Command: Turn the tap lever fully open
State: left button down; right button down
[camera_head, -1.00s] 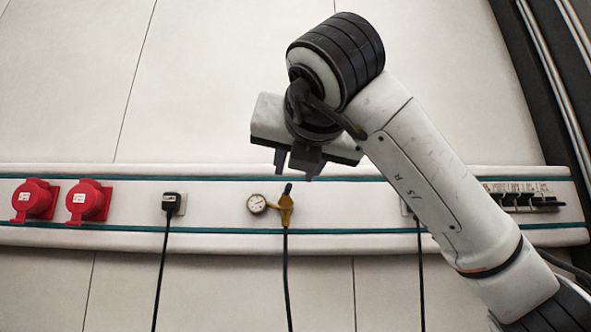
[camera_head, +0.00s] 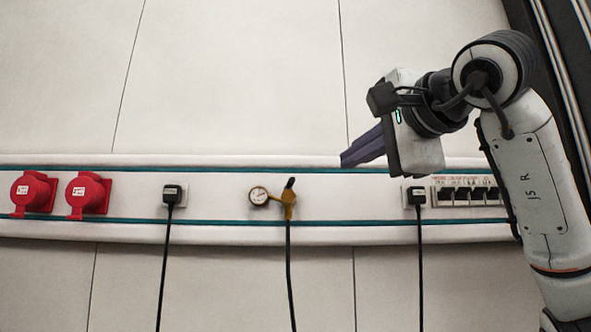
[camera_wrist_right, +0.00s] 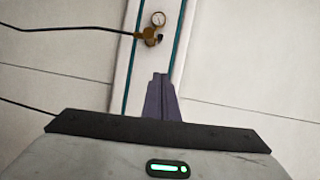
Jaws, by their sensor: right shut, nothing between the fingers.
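The tap (camera_head: 289,203) is a brass-yellow fitting on the white wall rail. Its dark lever (camera_head: 290,184) points up, leaning slightly right. A round gauge (camera_head: 259,196) sits at its left and a black hose hangs below. My right gripper (camera_head: 343,160) is to the right of and above the tap, apart from it, its fingers together and pointing left. In the right wrist view the tap (camera_wrist_right: 148,37) lies beyond the shut, empty fingertips (camera_wrist_right: 160,75). My left gripper is not in view.
Two red sockets (camera_head: 33,193) are at the left of the rail (camera_head: 225,230). Black plugs with hanging cables flank the tap: a left plug (camera_head: 173,194) and a right plug (camera_head: 416,196). A row of dark switches (camera_head: 468,195) is at the right. The wall above is clear.

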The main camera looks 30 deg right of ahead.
aim_at(290, 184)
jog(key=w+a+f+n+p, duration=0.1)
jog(key=w+n, duration=0.1)
jog(key=w, duration=0.9)
jog(key=shift+a+f, duration=0.15)
